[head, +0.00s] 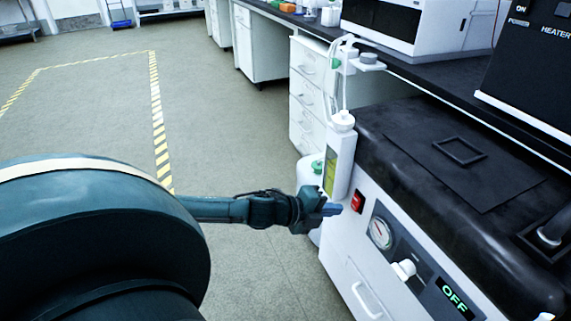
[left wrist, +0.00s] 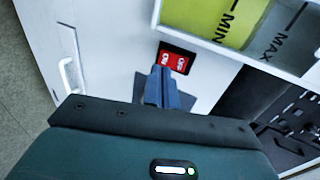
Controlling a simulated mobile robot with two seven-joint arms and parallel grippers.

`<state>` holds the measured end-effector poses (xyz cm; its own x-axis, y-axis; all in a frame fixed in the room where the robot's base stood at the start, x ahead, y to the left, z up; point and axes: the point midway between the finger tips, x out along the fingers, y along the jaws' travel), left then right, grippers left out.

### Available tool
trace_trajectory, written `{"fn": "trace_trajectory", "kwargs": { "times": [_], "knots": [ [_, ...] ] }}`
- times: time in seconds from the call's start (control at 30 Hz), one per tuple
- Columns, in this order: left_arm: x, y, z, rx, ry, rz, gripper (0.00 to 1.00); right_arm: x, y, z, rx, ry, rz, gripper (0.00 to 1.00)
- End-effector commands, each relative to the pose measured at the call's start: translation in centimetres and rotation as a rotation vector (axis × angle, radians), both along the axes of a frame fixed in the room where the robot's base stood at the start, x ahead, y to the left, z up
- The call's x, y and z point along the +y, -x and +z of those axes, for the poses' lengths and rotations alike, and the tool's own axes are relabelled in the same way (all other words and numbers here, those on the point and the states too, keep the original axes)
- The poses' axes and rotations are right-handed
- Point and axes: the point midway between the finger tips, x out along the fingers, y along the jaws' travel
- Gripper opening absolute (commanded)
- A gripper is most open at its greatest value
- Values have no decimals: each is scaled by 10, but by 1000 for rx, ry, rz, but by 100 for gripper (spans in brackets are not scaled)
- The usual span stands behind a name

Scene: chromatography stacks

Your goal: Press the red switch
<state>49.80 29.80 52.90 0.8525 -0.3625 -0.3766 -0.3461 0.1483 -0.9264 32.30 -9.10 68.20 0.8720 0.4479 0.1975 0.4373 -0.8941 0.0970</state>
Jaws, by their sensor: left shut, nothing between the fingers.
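The red switch (head: 357,201) sits on the white front of the cabinet, left of a round gauge (head: 380,233). In the left wrist view the red switch (left wrist: 174,61) shows in a black frame, just beyond my fingertips. My left gripper (head: 334,209) is shut and empty, its blue fingertips pointing at the switch from the left. In the left wrist view the fingers (left wrist: 161,76) cover the area just below the switch. I cannot tell whether they touch it. My right gripper is not in view.
A clear container with yellow-green liquid (head: 331,172) hangs at the cabinet corner beside the switch. A white knob (head: 404,269) and an OFF display (head: 454,298) are to the right. A drawer handle (head: 366,300) sticks out below. The floor at left is open.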

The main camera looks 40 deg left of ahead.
Motion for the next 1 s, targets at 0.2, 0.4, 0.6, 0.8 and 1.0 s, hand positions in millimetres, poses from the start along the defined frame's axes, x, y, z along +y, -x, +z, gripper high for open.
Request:
{"fn": "trace_trajectory", "kwargs": {
  "times": [0.2, 0.4, 0.6, 0.8, 1.0],
  "knots": [
    [11, 24, 4, 6, 1, 0, 0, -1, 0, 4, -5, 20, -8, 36],
    [20, 46, 9, 6, 1, 0, 0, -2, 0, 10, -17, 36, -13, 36],
    [29, 68, 15, 5, 1, 1, 0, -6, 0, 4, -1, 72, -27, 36],
    [36, 84, 19, 3, 2, 0, 0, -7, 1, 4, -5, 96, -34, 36],
    [39, 90, 20, 1, 1, -1, 0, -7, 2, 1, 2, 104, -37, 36]
  ]
}}
